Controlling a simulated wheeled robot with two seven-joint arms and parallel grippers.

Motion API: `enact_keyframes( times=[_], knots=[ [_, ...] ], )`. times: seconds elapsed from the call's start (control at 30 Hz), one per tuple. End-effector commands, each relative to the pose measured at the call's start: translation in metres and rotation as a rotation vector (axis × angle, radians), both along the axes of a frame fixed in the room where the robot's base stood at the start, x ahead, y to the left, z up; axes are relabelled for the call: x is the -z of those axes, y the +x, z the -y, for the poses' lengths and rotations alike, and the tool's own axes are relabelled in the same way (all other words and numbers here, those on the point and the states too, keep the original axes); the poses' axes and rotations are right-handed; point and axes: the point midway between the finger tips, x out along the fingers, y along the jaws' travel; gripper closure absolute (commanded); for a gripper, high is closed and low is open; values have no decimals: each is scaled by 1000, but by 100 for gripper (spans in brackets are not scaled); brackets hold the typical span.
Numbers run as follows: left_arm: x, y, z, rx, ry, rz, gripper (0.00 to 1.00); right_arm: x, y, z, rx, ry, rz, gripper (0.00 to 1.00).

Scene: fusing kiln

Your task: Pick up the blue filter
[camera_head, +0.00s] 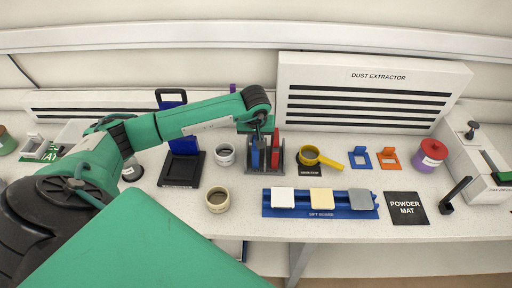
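A narrow blue upright piece (255,155) stands in a grey slotted rack (264,171), with a red upright piece (275,150) beside it on the right. The blue piece may be the blue filter; no label shows on it. My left arm reaches in from the left, and my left gripper (260,134) points down just above the rack, over the blue piece. The fingers are small and dark, so I cannot tell whether they are open or touch the piece. A larger blue panel (184,145) stands on a black base left of the rack. My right gripper is not in view.
The dust extractor (372,92) stands behind the rack. A yellow-handled sieve (310,155) is right of it, and two round cups (217,200) are left. A blue rail (270,207) with several tiles lies in front. The powder mat (406,208) lies front right.

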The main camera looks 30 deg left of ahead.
Motion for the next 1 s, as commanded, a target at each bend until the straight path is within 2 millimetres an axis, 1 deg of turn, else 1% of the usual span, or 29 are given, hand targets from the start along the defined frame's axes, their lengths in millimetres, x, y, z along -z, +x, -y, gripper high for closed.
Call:
enact_keyframes(
  times=[0.03,0.07,0.37,0.47,0.57,0.67,0.77,1.0],
  knots=[
    [0,0,0,0,0,0,94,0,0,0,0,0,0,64],
    [0,0,0,0,0,0,100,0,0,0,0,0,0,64],
    [-1,0,0,0,1,1,100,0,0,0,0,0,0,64],
    [-5,1,0,-1,0,2,100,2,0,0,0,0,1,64],
    [-13,1,0,0,0,2,100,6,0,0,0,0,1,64],
    [-27,1,-1,1,1,5,100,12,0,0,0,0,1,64],
    [-49,2,0,0,0,8,100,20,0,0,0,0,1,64],
    [-114,2,0,-1,0,8,100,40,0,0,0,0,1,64]
  ],
)
